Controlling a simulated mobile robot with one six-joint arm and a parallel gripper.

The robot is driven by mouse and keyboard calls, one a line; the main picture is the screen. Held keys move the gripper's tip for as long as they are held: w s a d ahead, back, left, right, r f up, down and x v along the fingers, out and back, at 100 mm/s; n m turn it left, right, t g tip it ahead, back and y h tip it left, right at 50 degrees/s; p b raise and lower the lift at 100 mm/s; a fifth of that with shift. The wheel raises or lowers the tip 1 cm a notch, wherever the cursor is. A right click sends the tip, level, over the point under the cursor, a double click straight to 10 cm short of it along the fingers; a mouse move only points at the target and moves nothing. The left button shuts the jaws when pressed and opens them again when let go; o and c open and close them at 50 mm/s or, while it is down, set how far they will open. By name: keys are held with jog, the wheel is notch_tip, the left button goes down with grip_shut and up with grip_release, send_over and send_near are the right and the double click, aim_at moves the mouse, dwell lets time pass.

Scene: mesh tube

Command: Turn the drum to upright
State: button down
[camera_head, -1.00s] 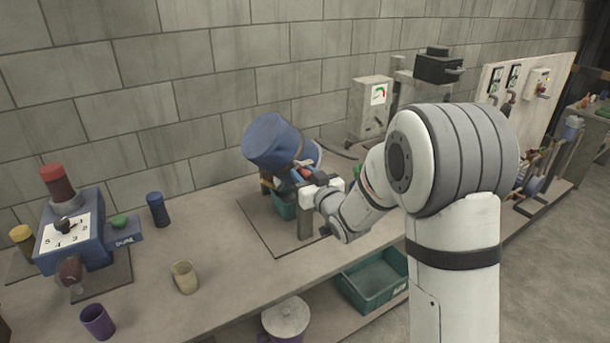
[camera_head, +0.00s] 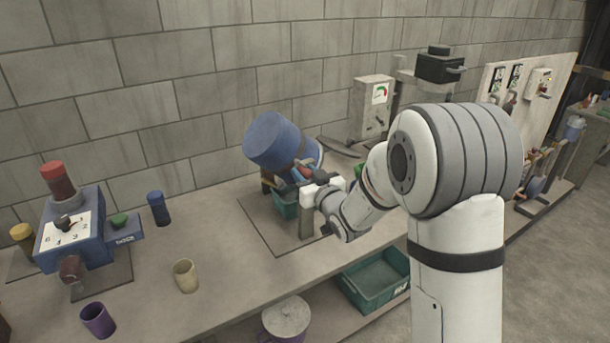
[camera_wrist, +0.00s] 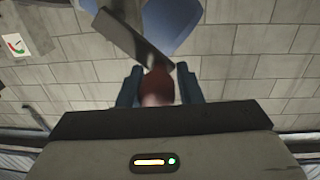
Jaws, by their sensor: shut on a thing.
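The blue drum (camera_head: 272,141) is tilted on its stand above a dark mat on the bench, its end leaning to the upper left in the head view. In the wrist view part of the blue drum (camera_wrist: 172,22) shows at the top, with a grey metal bar across it. My gripper (camera_wrist: 158,82) is shut on a reddish-brown handle (camera_wrist: 157,84) between its two dark blue fingers. In the head view my gripper (camera_head: 309,178) is at the drum's right side, and the fingertips are partly hidden there. A teal bin (camera_head: 286,205) sits under the drum.
A blue machine with a numbered dial (camera_head: 72,228) stands at left. A teal crate (camera_head: 375,282) sits on the lower shelf.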

jog(key=shift+f+b, duration=0.25)
jog(key=shift+b, duration=0.15)
